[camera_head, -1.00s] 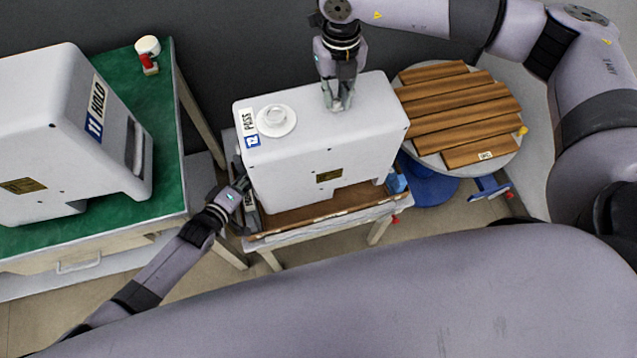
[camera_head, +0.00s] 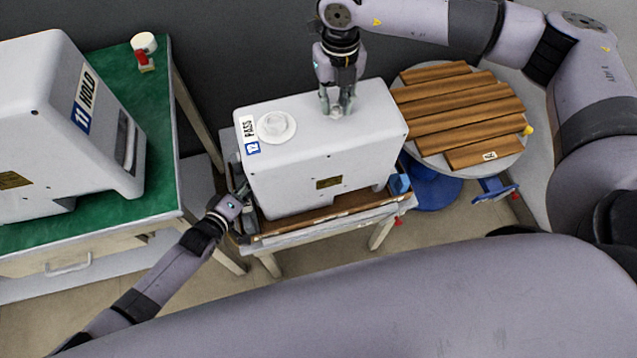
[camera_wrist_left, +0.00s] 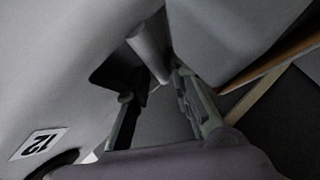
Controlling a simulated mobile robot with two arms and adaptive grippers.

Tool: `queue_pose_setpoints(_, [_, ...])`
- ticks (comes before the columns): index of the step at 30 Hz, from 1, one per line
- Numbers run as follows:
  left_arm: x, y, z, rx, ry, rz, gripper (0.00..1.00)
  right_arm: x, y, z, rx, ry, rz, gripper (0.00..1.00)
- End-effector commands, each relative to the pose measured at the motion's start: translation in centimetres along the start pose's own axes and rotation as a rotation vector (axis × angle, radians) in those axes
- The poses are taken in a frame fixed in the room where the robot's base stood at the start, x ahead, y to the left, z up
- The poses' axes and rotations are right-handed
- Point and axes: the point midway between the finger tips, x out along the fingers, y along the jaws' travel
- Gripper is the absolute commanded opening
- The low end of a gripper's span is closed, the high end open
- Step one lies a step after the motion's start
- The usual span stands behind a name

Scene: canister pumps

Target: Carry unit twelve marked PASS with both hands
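Unit twelve (camera_head: 340,155) is a white, box-like canister pump with a "12 PASS" label and a round cap on top. It stands upright on a brown-topped stand (camera_head: 330,212). My left gripper (camera_head: 240,192) is at its left side, low down. In the left wrist view, the unit's wall with the "12" label (camera_wrist_left: 38,145) is at left, and the two fingers (camera_wrist_left: 160,105) are apart, with a grey bar (camera_wrist_left: 148,52) reaching between them. My right gripper (camera_head: 338,108) points down at the unit's top near the back edge. Its fingertip contact is unclear.
Unit eleven (camera_head: 50,130), marked HOLD, stands on a green-topped bench (camera_head: 150,175) at left, with a red-and-white object (camera_head: 144,50) behind. A round table (camera_head: 420,80) with brown slats is at right, above a blue base. Floor shows between bench and stand.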

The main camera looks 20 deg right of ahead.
Motion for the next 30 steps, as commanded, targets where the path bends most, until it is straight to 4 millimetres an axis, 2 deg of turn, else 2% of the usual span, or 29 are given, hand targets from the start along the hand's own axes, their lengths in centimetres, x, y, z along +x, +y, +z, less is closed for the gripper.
queue_pose_setpoints(4, [0.0,0.1,-0.2,0.001,0.003,0.003,0.33,0.1,-0.1,-0.1,0.001,0.003,-0.002,0.37])
queue_pose_setpoints(13, [0.0,0.2,-0.3,0.001,0.004,0.005,0.33,0.2,-0.1,-0.1,0.001,0.005,-0.004,0.37])
queue_pose_setpoints(16, [-0.6,0.2,-0.3,0.000,0.005,0.005,0.33,0.2,-0.1,-0.1,0.001,0.006,-0.004,0.37])
queue_pose_setpoints(20, [-2.4,0.1,-0.2,-0.002,0.003,0.005,0.33,0.2,-0.1,-0.1,0.001,0.006,-0.004,0.37])
queue_pose_setpoints(30, [-9.4,0.1,-0.2,0.000,0.002,0.003,0.33,0.2,-0.1,-0.1,0.001,0.006,-0.004,0.37])
